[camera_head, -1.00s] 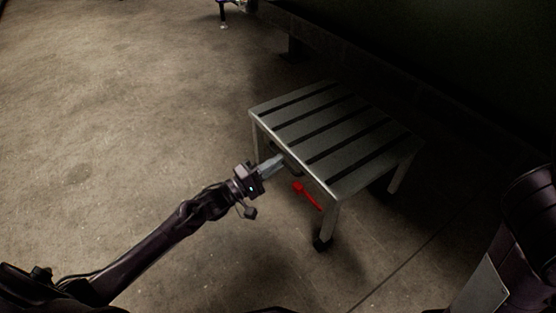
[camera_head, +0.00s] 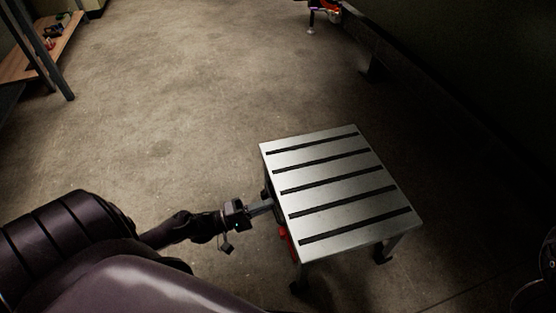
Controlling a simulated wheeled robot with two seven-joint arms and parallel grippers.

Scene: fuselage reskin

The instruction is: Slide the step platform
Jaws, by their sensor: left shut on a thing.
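The step platform (camera_head: 335,173) is a low metal stand with a slatted top and dark strips, standing upright on its legs on the floor, right of centre. My left gripper (camera_head: 264,206) reaches in from the left and is shut on the platform at its left side, just under the top edge. The exact grip spot is partly hidden by the edge. A red lever (camera_head: 286,236) shows under the platform's left side, close to the gripper. My right gripper is not in view.
A dark wall and low ledge (camera_head: 368,62) run along the right. A shelf with a wooden board (camera_head: 52,52) stands at the upper left. A thin stand with a small foot (camera_head: 311,29) is at the top. The concrete floor (camera_head: 170,110) between them is open.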

